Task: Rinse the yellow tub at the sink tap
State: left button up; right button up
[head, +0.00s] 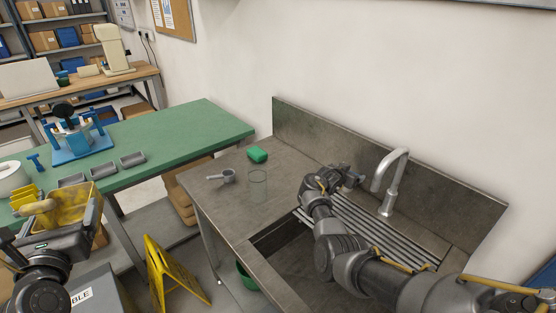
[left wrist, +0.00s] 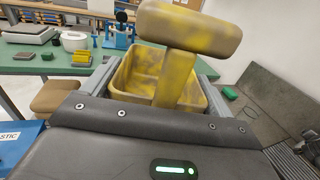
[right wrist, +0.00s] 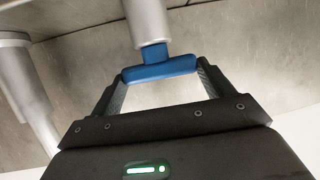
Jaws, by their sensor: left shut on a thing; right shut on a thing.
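The yellow tub (head: 88,210), blotched with grey-brown dirt, is at the left of the head view, away from the sink. My left gripper (head: 68,232) is shut on it. In the left wrist view, the tub (left wrist: 130,75) shows between the fingers, with a stained post and crossbar handle (left wrist: 190,28) rising in front. The steel tap (head: 390,185) stands at the back of the sink (head: 265,245). My right gripper (head: 350,180) is beside the tap, shut on its blue lever (right wrist: 160,70). No water shows below the spout.
A green bench (head: 190,125) holds trays and a blue fixture. A yellow floor sign (head: 170,275) stands below. My right arm crosses the basin.

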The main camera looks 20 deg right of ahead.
pick_arm(q)
notch_tip(320, 180, up, 2)
jog(key=shift+r+p, duration=0.15)
jog(key=shift+p, duration=0.35)
pick_arm(e)
jog(key=shift+s+r+n+t+y, duration=0.1)
jog(key=shift+r+n+t+y, duration=0.2)
jog(key=shift+r+n+t, duration=0.1)
pick_arm(q)
jog(key=shift+r+p, duration=0.35)
pick_arm(e)
jog(key=shift+f+n+t, duration=0.25)
jog(key=shift+n+t, duration=0.15)
pick_arm(q)
jog(key=shift+f, duration=0.1)
pick_arm(e)
jog(key=o, duration=0.9)
jog(key=shift+f, duration=0.1)
jog(key=shift+o, duration=0.2)
pick_arm(q)
jog(key=shift+f+b, duration=0.25)
jog(key=shift+b, duration=0.1)
pick_arm(e)
jog(key=v, duration=1.2)
jog(key=shift+d+r, duration=0.15)
jog(key=shift+r, duration=0.05)
